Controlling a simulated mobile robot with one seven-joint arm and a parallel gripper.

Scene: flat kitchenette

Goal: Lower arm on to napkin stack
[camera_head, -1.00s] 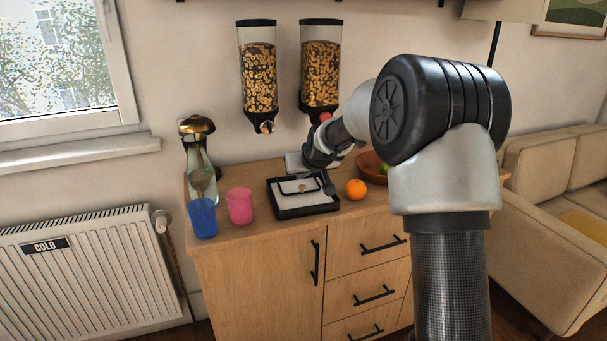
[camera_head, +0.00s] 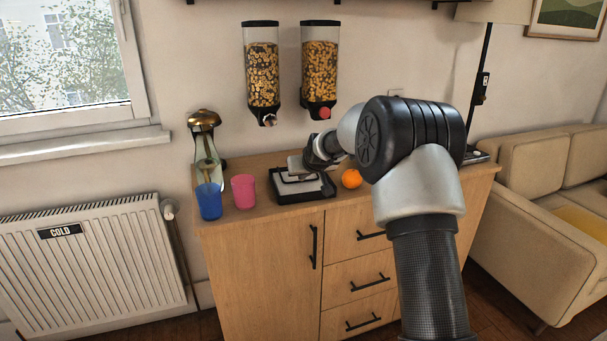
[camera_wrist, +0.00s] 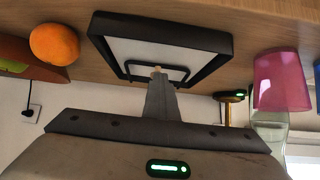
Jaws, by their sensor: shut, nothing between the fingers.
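The napkin stack (camera_head: 312,186) is a white pile in a black tray (camera_head: 305,199) on the wooden cabinet. It also shows in the wrist view (camera_wrist: 150,48). A black hoop-shaped arm (camera_wrist: 178,70) lies across the stack's near side in the wrist view. My gripper (camera_head: 299,172) is at the tray's back edge in the head view. In the wrist view its shut fingers (camera_wrist: 158,76) point at the middle of the hoop arm, with nothing held. I cannot tell whether they touch it, or whether the hoop rests on the napkins.
An orange (camera_head: 351,178) sits right of the tray. Two cereal dispensers (camera_head: 262,75) hang on the wall above. A sofa (camera_head: 545,220) is at right.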

